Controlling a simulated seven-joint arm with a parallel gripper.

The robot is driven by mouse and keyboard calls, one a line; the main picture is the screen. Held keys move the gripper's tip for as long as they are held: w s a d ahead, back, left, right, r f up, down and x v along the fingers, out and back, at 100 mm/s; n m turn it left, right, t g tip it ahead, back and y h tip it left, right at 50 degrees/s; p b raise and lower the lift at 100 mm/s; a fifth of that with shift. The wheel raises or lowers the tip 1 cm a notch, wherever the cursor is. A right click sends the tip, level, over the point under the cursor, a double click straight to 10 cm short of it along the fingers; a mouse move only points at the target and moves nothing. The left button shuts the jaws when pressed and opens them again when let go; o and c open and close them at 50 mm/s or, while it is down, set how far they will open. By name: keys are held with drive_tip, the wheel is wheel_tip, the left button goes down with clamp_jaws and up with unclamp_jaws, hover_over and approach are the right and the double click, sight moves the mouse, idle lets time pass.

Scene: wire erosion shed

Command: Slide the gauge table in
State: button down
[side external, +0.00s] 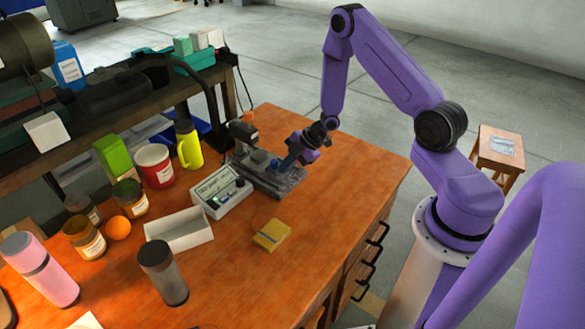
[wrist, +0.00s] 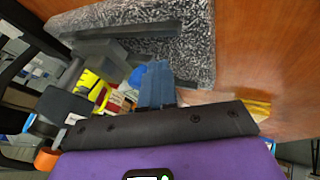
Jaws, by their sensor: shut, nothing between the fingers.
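The gauge stand (side external: 272,182) sits on the far part of the wooden bench, with a grey base and a dark upright head (side external: 243,130). Its speckled grey base fills the top of the wrist view (wrist: 195,45), with a darker grey slab-like part (wrist: 100,50) on it. I cannot tell for certain which part is the sliding table or how far in it is. My gripper (side external: 284,165) is shut and empty, pointing down at the right side of the stand. Its blue fingers (wrist: 157,82) are close to the base; contact cannot be told. A small blue part (wrist: 137,77) is beside them.
A display box (side external: 222,192) stands in front of the gauge. A white open tray (side external: 179,231), a yellow block (side external: 271,235) and a grey cylinder (side external: 163,272) are nearer. Bench right of the gauge is clear.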

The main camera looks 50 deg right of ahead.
drive_tip(key=shift+w, duration=1.5)
drive_tip(key=s, duration=0.4)
drive_tip(key=shift+s, duration=0.2)
drive_tip(key=v, duration=1)
